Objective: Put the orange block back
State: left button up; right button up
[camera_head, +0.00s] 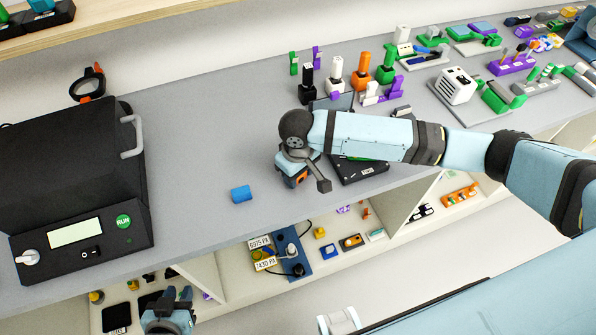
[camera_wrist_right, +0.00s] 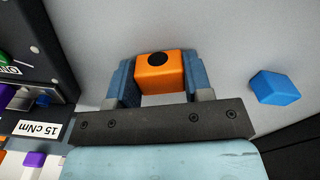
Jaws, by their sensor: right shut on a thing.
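The orange block (camera_wrist_right: 158,72) has a round black spot on its face. It sits between the two blue fingers of my right gripper (camera_wrist_right: 160,78), which is shut on it. In the head view my right gripper (camera_head: 296,178) is low over the grey bench, and only a small bit of the orange block (camera_head: 300,177) shows there. I cannot tell whether the block touches the bench. My left gripper (camera_head: 170,296) is at the bottom left, in front of the bench and low by the shelves. Its finger gap is not clear.
A blue block (camera_head: 241,194) lies alone on the bench left of my right gripper; the wrist view shows it too (camera_wrist_right: 275,88). A black device (camera_head: 360,170) stands close on the right. A black machine (camera_head: 75,175) fills the left. Coloured parts stand along the back.

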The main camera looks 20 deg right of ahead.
jog(key=o, duration=1)
jog(key=shift+f, duration=0.1)
notch_tip(320, 180, up, 12)
jog(key=shift+r, duration=0.15)
